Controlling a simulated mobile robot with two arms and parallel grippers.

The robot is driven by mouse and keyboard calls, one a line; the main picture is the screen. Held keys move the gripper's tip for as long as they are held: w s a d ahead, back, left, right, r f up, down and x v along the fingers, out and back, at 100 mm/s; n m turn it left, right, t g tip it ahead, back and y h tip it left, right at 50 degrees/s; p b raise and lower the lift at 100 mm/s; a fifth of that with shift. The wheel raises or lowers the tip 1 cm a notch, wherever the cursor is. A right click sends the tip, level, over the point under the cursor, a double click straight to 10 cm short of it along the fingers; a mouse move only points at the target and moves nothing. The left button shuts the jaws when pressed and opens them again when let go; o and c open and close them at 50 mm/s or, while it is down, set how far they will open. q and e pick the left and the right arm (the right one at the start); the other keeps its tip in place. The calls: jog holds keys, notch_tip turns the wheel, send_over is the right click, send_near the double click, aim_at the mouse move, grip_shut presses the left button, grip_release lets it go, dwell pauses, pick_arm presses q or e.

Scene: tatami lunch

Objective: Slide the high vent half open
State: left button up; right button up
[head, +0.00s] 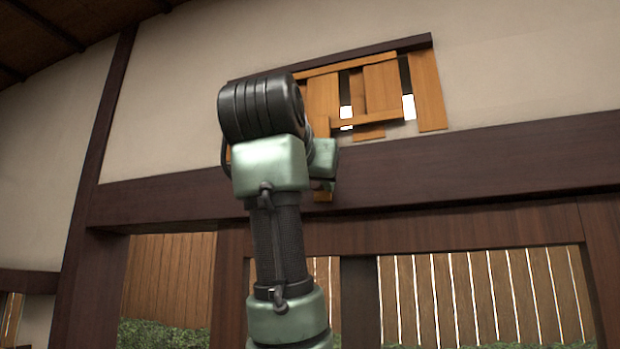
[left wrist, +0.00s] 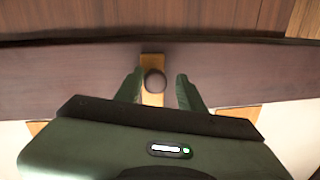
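The high vent is set in the upper wall in the head view, with a sliding panel of orange-brown slats (head: 381,88) and a fixed slat (head: 427,92) at its right. Bright gaps show between some slats. A wooden tab (head: 322,197) hangs below the panel, mostly behind my arm. In the left wrist view this tab (left wrist: 152,61) carries a dark round knob (left wrist: 154,81). My left gripper (left wrist: 158,80) is open, one finger on each side of the knob, with visible space beside it. In the head view the left gripper (head: 324,165) is largely hidden by its wrist. My right gripper is not in view.
A dark beam (head: 440,177) runs across the wall below the vent. Under it are openings onto a plank fence (head: 500,290) and a hedge (head: 160,335). A dark post (head: 100,130) stands at the left. The plaster wall right of the vent is clear.

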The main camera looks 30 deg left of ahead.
pick_arm(q)
jog(key=shift+w+d+f, duration=0.1)
jog(key=shift+f, duration=0.1)
jog(key=b+v, duration=0.3)
jog(key=v, duration=0.5)
jog(key=shift+b, duration=0.35)
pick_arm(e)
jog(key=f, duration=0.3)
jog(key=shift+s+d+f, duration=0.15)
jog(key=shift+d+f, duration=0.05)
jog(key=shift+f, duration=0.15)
pick_arm(q)
jog(key=shift+w, duration=0.1)
